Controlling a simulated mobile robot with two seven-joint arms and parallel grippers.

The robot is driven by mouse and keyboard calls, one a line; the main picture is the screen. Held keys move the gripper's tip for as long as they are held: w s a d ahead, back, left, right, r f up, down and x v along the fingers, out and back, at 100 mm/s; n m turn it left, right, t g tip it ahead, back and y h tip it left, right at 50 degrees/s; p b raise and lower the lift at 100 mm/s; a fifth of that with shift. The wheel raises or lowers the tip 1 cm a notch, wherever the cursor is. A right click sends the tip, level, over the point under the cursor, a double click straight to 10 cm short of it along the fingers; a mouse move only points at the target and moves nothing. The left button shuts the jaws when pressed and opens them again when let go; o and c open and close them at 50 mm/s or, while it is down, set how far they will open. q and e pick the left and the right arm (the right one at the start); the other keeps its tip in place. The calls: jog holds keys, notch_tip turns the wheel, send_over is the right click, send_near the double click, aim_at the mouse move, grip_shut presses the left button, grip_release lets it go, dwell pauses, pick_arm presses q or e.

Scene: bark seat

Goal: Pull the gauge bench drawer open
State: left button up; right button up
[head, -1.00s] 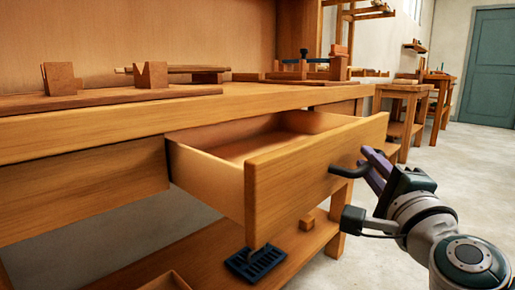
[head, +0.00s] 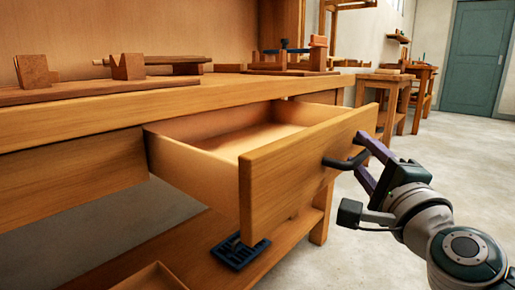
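The wooden drawer (head: 190,168) stands well out from the front of the workbench (head: 75,123), and its interior looks empty. Its front panel (head: 290,180) carries a dark bar handle (head: 337,163) near the right end. My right gripper (head: 359,152) is at the handle, with its two purple fingers spread apart. The handle's outer end shows between the fingers. A gap shows between the fingers and the bar, but whether either finger touches it is hard to tell. My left gripper is not in view.
Wooden blocks (head: 128,67) and a clamp fixture (head: 290,55) stand on the bench top. A blue slotted piece (head: 238,252) and an open wooden box (head: 152,277) are low beneath the drawer. Open floor (head: 385,220) lies to the right, with stools (head: 393,85) behind.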

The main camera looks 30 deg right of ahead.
jog(key=v, duration=1)
jog(key=shift+p, duration=0.3)
